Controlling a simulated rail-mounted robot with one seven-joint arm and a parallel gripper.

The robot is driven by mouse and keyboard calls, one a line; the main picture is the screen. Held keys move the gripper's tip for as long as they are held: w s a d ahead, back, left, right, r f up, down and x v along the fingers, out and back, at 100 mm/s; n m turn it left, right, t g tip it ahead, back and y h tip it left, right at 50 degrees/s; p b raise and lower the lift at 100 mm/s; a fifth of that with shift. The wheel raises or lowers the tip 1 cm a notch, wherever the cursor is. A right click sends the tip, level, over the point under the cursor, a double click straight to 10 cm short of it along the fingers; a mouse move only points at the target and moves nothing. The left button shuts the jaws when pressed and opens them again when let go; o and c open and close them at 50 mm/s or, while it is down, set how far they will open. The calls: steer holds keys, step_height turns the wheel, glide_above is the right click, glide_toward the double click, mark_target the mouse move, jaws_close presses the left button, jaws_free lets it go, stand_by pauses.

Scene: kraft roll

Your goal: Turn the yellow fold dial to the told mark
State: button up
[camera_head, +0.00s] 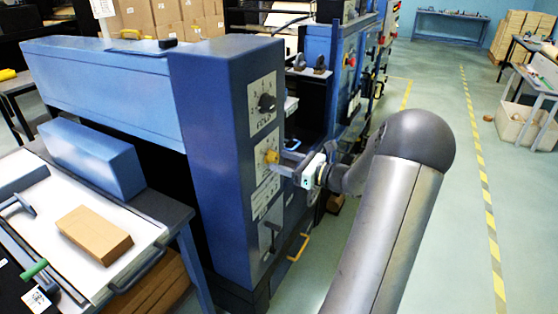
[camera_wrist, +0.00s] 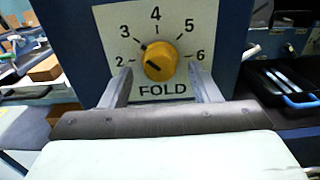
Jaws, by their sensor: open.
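The yellow fold dial (camera_wrist: 160,61) sits on a white scale plate (camera_wrist: 185,20) marked 2 to 6, with FOLD printed below. Dark marks show on the dial's face and upper-left edge; its exact pointer reading is hard to tell. In the head view the dial (camera_head: 271,157) is on the front of a blue machine column. My gripper (camera_wrist: 160,72) is open, with one finger to each side of the dial and a visible gap on both sides. In the head view my gripper (camera_head: 284,163) reaches the dial from the right.
A black knob (camera_head: 266,103) on its own plate is above the dial, and a dark lever (camera_head: 271,236) is below it. A table at left holds a brown block (camera_head: 94,234) and a blue box (camera_head: 92,158). Open floor (camera_head: 455,200) lies to the right.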

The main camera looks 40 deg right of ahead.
steer(key=shift+x, duration=0.9)
steer(key=shift+c, duration=0.4)
steer(key=c, duration=0.9)
